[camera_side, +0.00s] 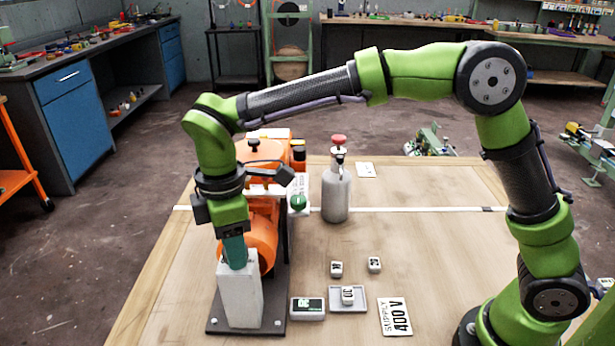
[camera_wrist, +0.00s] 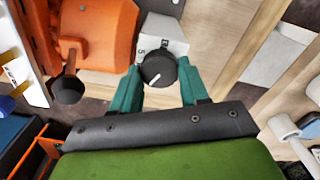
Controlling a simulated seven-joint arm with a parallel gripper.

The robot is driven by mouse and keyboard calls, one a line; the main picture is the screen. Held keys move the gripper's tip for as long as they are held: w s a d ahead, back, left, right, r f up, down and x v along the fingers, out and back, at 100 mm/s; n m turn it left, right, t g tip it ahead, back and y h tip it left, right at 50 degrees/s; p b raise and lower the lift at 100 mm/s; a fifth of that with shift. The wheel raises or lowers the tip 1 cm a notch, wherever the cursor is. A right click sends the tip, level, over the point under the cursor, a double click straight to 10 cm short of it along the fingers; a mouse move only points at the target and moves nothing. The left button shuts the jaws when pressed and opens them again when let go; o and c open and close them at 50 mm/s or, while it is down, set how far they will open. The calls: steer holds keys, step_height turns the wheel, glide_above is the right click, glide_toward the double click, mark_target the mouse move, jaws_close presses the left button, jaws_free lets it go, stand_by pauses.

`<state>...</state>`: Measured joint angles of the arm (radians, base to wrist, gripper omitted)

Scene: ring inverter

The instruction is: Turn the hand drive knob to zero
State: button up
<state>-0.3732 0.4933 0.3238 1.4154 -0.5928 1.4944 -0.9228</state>
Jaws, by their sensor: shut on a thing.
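The hand drive knob (camera_wrist: 158,70) is dark and round with a white pointer line, which points to the lower left in the wrist view. It sits on a light grey box (camera_wrist: 163,28) with number marks partly visible beside the knob; a zero mark cannot be made out. My gripper (camera_wrist: 159,67) has its two teal fingers on either side of the knob, shut on it. In the side view my gripper (camera_side: 234,252) points down at the top of the grey box (camera_side: 239,298), and its fingers hide the knob.
An orange machine (camera_side: 262,240) stands right behind the box on a dark base plate. A grey bottle (camera_side: 336,190) with a red top stands to the right. Small labelled blocks, a tray (camera_side: 362,303) and a "SUPPLY 400 V" card (camera_side: 395,317) lie at the front.

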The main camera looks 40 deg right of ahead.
steer(key=n, duration=0.5)
steer(key=shift+n, duration=0.4)
stand_by(0.3)
steer(key=o, duration=1.1)
steer(key=shift+c, duration=0.2)
step_height(320, 180, up, 17)
